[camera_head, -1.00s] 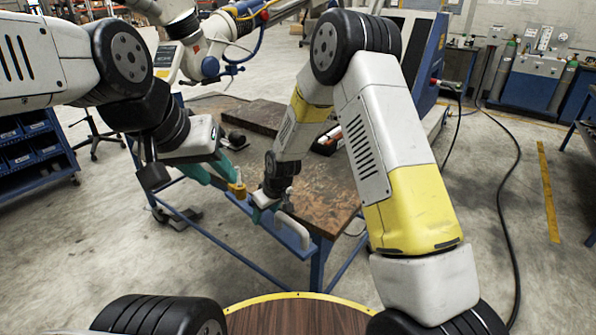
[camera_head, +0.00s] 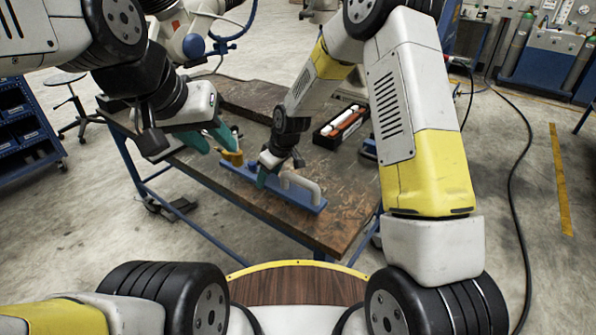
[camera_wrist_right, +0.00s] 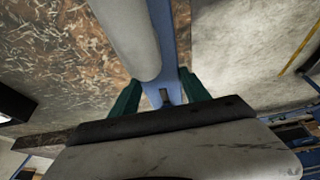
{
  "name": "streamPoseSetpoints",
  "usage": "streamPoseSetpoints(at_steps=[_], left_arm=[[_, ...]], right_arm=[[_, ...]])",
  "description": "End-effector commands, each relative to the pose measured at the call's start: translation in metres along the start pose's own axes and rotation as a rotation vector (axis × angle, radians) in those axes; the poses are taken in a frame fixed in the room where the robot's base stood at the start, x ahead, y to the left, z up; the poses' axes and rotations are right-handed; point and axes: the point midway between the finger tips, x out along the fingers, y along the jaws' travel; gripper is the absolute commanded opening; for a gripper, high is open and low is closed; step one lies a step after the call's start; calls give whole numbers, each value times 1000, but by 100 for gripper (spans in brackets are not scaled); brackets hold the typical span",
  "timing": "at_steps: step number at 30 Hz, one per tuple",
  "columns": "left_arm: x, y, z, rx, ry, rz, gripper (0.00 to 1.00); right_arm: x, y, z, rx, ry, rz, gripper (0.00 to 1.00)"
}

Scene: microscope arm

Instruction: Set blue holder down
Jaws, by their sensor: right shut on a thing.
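My right gripper (camera_head: 266,178) is shut on the bar's middle. In the right wrist view, the blue bar (camera_wrist_right: 168,75) runs between the teal fingertips (camera_wrist_right: 160,92), beside a pale cylinder (camera_wrist_right: 125,35). My left gripper (camera_head: 220,143) has its teal fingers apart, close to the yellow piece.
The worn brown table (camera_head: 345,228) has bare top around the holder. A black tray (camera_head: 342,126) with white and orange items stands behind and to the right. A dark flat slab (camera_head: 252,98) lies at the back. A stool (camera_head: 68,90) stands on the left floor.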

Motion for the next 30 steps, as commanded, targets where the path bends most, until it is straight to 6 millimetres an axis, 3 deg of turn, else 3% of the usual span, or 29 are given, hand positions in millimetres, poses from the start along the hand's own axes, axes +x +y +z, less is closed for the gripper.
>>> streamPoseSetpoints(at_steps=[9,20,27,30], left_arm=[[0,0,0,0,0,0,36],[0,0,0,0,0,0,36],[0,0,0,0,-1,0,36],[0,0,0,0,-1,0,36]], right_arm=[[-16,40,52,3,4,3,0],[-21,53,72,2,3,2,0],[9,51,83,-1,1,0,0],[12,52,84,-2,3,2,0]])
